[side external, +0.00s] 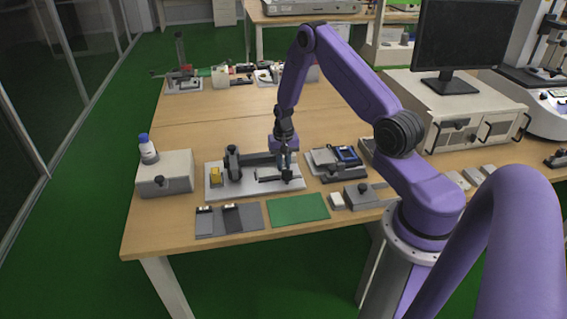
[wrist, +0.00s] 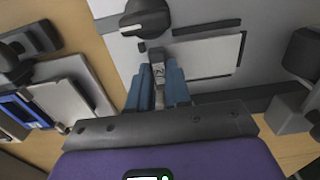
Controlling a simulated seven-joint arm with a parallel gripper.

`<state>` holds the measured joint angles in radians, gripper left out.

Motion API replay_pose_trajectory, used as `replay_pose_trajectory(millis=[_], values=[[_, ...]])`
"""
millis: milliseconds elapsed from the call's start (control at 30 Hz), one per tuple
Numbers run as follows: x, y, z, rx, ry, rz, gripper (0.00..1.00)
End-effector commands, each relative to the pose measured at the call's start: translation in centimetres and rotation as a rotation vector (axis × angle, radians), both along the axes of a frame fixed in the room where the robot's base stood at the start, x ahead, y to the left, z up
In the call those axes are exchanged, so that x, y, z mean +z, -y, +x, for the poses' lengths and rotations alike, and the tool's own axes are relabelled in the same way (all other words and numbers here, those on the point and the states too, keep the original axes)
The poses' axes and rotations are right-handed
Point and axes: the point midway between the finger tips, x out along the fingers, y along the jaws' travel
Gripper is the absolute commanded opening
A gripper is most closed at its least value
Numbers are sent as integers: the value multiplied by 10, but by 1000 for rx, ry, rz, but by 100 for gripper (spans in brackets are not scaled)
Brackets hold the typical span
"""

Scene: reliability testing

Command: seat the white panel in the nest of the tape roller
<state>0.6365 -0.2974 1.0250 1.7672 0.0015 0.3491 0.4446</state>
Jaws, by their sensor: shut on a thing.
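The tape roller (side external: 215,190) is a light plate fixture on the bench, with dark uprights and a dark crossbar. The white panel (wrist: 215,56) lies flat over the fixture plate in the wrist view, with dark strips along its edges. It also shows as a small pale patch in the side view (side external: 268,178). My gripper (wrist: 158,76) is down at the panel's left end in the wrist view, shut on it; the fingers hide the grasped edge. In the side view my gripper (side external: 287,163) is over the fixture's right part. I cannot tell whether the panel is fully down in the nest.
A dark knob (wrist: 145,18) stands close beside my fingers. A tray with pale plates and a blue-framed device (side external: 346,154) is right of the fixture. A green mat (side external: 299,210) and grey plates (side external: 229,219) lie in front.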

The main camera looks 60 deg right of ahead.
Motion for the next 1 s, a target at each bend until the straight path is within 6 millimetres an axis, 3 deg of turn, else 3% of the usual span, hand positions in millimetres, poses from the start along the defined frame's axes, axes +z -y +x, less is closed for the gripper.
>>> replay_pose_trajectory(millis=[967,1000], values=[[-9,0,0,0,1,-1,0],[-9,0,0,0,0,0,31]])
